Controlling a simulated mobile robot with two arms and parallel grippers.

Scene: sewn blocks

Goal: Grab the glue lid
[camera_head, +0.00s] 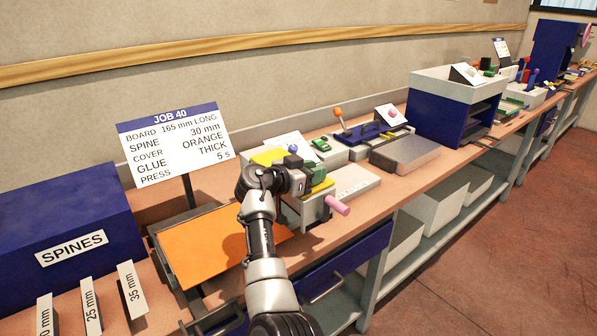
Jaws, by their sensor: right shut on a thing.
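My right gripper (306,183) reaches over the bench from the bottom middle, beside a grey and yellow station with a pink handle (337,205). It is shut on a small green piece (318,174) at its fingertips. This may be the glue lid, but my wrist and fingers hide much of it and I cannot tell for certain. I cannot see whether the piece is lifted or still rests on the station. A yellow surface (268,157) shows just behind my wrist. My left gripper is not in view.
An orange sheet (215,247) lies left of my forearm. The job sign (175,145) stands behind it, and the blue SPINES box (65,235) is at the left. A lever with an orange knob (338,112) and a blue cabinet (437,118) stand farther right along the bench.

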